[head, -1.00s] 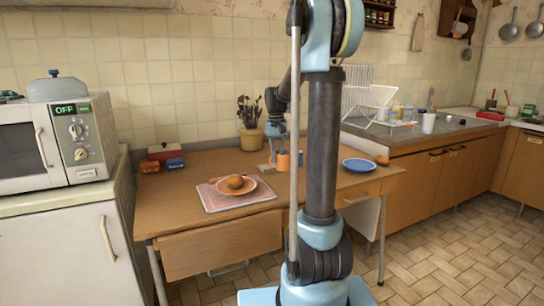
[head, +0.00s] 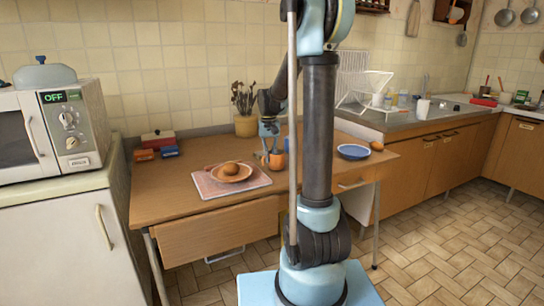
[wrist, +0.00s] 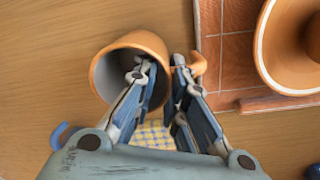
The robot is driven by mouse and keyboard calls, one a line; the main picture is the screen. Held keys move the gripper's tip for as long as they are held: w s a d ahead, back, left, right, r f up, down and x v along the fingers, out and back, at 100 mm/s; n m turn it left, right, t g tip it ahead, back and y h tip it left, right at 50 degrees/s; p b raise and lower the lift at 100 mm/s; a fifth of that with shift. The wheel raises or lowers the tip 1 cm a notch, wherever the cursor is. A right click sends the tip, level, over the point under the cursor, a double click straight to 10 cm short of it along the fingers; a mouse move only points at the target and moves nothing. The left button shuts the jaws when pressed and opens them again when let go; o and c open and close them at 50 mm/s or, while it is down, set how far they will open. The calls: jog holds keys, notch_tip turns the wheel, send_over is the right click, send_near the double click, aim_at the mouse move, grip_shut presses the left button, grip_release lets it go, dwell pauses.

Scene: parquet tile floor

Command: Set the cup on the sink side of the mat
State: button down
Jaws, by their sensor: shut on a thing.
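The orange cup (head: 277,161) is at the table's back half, right of the mat (head: 207,191), on the side toward the sink (head: 455,106). In the wrist view, the cup (wrist: 105,75) shows its open mouth and its handle (wrist: 198,66). My gripper (wrist: 160,72) is shut on the cup's wall on the handle side, one finger inside the mouth and one outside. It also shows in the head view (head: 266,158). The mat (wrist: 235,50) lies beside the cup, apart from it. I cannot tell whether the cup touches the table.
A plant pot (head: 246,126) stands behind, red and blue boxes (head: 158,145) at the back left. A blue plate (head: 353,152) lies right. Bare table (head: 165,185) lies left of the mat.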

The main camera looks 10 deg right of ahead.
jog(key=shift+f, duration=0.35)
dwell(0.4)
jog(key=c, duration=1.5)
grip_release()
jog(key=shift+c, duration=0.2)
jog(key=shift+s+r, duration=0.1)
jog(key=shift+r, duration=1.4)
jog(key=shift+r, duration=0.1)
jog(key=shift+r, duration=1.9)
